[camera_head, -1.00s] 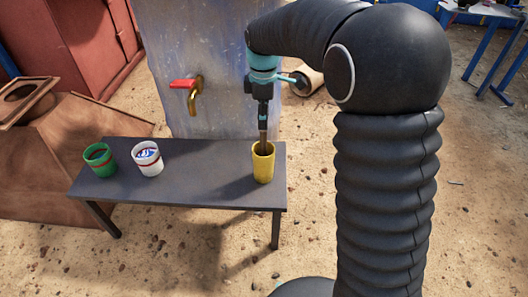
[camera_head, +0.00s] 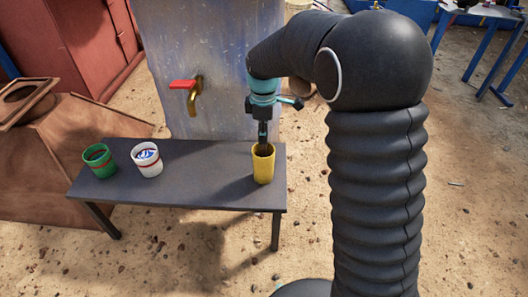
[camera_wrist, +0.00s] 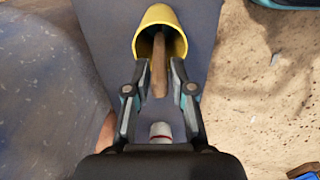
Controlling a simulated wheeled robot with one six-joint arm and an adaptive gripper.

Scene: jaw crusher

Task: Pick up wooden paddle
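The wooden paddle (camera_wrist: 159,68) stands in the yellow cup (camera_head: 263,166) on the dark bench. In the wrist view its brown handle rises out of the yellow cup (camera_wrist: 176,30) toward the camera. My gripper (camera_head: 263,140) is right above the cup, pointing down. In the wrist view the two fingertips of my gripper (camera_wrist: 159,72) are on either side of the handle, with a narrow gap on each side. It looks open. The paddle's lower end is hidden inside the cup. In the head view my gripper hides most of the paddle.
A green cup (camera_head: 99,161) and a white cup (camera_head: 147,159) with something blue and white inside stand at the left of the dark bench (camera_head: 205,175). A brass tap with a red handle (camera_head: 184,85) sticks out from the metal panel behind. The bench's middle is clear.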

